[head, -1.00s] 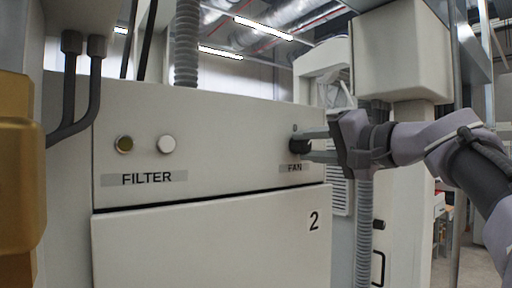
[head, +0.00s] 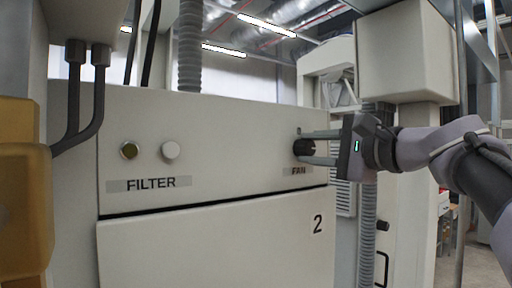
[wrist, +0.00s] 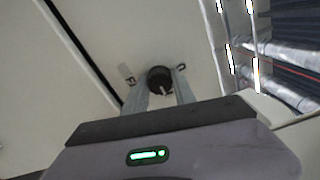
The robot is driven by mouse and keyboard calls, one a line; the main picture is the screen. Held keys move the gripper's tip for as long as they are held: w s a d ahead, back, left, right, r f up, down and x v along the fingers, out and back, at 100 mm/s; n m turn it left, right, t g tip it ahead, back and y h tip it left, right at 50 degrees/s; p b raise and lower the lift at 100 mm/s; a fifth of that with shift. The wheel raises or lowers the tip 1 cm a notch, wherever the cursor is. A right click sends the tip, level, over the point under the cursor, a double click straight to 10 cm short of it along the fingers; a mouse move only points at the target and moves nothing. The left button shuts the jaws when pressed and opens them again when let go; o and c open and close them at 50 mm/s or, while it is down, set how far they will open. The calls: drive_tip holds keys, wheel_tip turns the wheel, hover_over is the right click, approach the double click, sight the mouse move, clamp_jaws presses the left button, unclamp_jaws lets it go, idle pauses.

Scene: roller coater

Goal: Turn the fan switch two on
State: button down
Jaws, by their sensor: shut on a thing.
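The fan switch (head: 305,147) is a round black knob on the pale cabinet panel above the number 2, just over the FAN label (head: 302,171). My gripper (head: 302,146) reaches in from the right, with one finger above the knob and one below it, and is shut on it. In the wrist view the knob (wrist: 159,78) sits between the tips of my gripper (wrist: 158,77), and a short pale mark shows on its face. The fingers partly cover the knob, and its exact set position is hard to read.
Two round buttons or lamps, one olive (head: 129,150) and one white (head: 170,150), sit above the FILTER label (head: 151,184) on the left. A yellow part (head: 24,190) stands at the left edge. A grey corrugated hose (head: 367,225) hangs right of the cabinet.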

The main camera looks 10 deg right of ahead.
idle(0.5)
drive_tip(key=c, duration=1)
unclamp_jaws()
drive_tip(key=b+v, duration=0.4)
drive_tip(key=v, duration=1.3)
drive_tip(key=shift+s+d, duration=0.1)
drive_tip(key=shift+s, duration=0.15)
